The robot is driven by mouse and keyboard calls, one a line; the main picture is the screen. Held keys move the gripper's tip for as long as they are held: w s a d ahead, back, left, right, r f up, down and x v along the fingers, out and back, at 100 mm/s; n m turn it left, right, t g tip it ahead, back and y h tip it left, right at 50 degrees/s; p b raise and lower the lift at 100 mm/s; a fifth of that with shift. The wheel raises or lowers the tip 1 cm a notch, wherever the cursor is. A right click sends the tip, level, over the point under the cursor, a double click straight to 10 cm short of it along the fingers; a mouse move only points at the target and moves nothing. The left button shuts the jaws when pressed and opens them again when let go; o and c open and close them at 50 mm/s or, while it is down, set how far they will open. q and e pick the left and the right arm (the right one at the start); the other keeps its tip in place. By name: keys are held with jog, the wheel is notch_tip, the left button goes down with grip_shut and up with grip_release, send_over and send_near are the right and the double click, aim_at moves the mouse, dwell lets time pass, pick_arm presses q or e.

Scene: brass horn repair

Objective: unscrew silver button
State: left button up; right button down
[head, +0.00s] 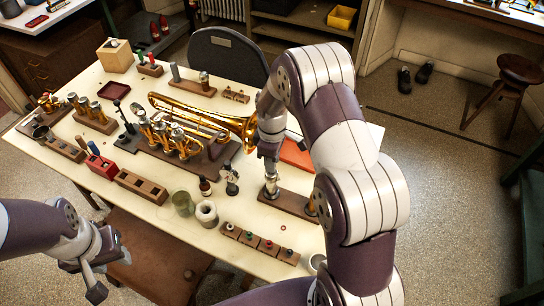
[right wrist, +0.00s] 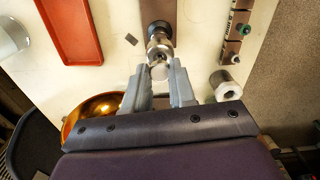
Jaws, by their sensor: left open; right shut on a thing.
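The silver button (right wrist: 158,70) is the pale round end of a silver valve part (right wrist: 158,42), between the fingertips of my right gripper (right wrist: 160,82) in the right wrist view. My right gripper is shut on it. In the head view, my right gripper (head: 271,178) points down over the silver part (head: 272,190), which stands on a brown wooden block (head: 290,203) at the table's right front. The fingers partly hide the button there. I cannot tell whether its thread is engaged. My left gripper (head: 92,275) is open and empty, off the table's front left.
A brass horn (head: 205,115) lies behind the right gripper, its bell near the arm. An orange-red tray (head: 297,154) lies to its right. A block with several coloured buttons (head: 262,245) is at the front edge.

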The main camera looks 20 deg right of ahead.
jog(key=shift+n, duration=0.4)
jog(key=shift+r+n+p, duration=0.2)
jog(key=shift+n+p, duration=0.15)
jog(key=shift+n, duration=1.35)
jog(key=shift+f+n, duration=0.15)
jog(key=shift+n, duration=0.75)
